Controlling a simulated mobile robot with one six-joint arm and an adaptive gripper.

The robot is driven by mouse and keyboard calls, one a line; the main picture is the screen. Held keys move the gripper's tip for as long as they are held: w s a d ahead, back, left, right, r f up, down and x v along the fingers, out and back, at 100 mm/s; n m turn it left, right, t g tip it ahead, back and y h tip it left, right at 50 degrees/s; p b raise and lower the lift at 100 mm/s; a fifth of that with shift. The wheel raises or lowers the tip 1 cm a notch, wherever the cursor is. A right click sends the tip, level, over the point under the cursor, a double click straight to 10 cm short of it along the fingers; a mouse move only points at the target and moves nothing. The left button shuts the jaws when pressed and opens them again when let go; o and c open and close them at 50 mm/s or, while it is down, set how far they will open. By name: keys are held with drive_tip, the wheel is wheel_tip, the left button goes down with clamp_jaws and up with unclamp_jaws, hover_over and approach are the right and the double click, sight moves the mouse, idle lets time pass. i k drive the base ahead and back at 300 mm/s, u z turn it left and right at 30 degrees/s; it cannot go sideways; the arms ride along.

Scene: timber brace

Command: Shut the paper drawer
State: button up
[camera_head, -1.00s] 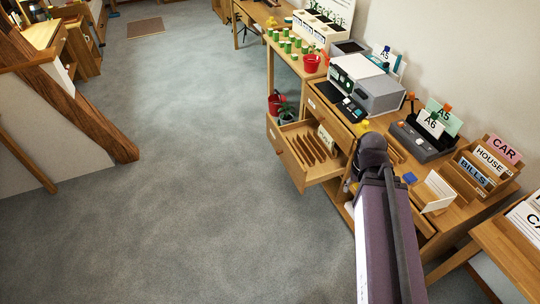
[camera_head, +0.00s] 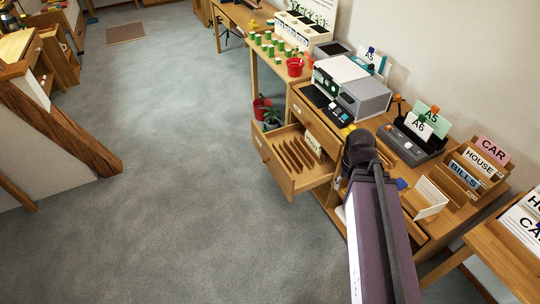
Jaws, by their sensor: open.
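An open wooden drawer (camera_head: 276,172), which I take for the paper drawer, sticks out from the left end of the desk over the grey floor. It holds a row of upright wooden dividers (camera_head: 296,154) and a white lettered card (camera_head: 313,146), too small to read. A small round knob is on its front. My arm reaches up from the lower right to a dark joint just right of the drawer. Only a small grey part of my gripper (camera_head: 341,183) shows beside that joint, near the drawer's right side; its fingertips are mostly hidden, and no contact can be made out.
The desk bears a grey printer (camera_head: 364,98), an A5/A6 card holder (camera_head: 412,144) and a letter rack (camera_head: 470,178). A red pot (camera_head: 262,106) and plant stand behind the drawer. Floor to the left is clear.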

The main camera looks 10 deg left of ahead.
sight(295, 166)
drive_tip(key=u, duration=0.35)
drive_tip(key=i, duration=1.15)
drive_tip(key=u, duration=0.2)
drive_tip(key=k, duration=0.65)
drive_tip(key=u, duration=0.3)
drive_tip(key=i, duration=1.2)
drive_tip(key=z, duration=0.35)
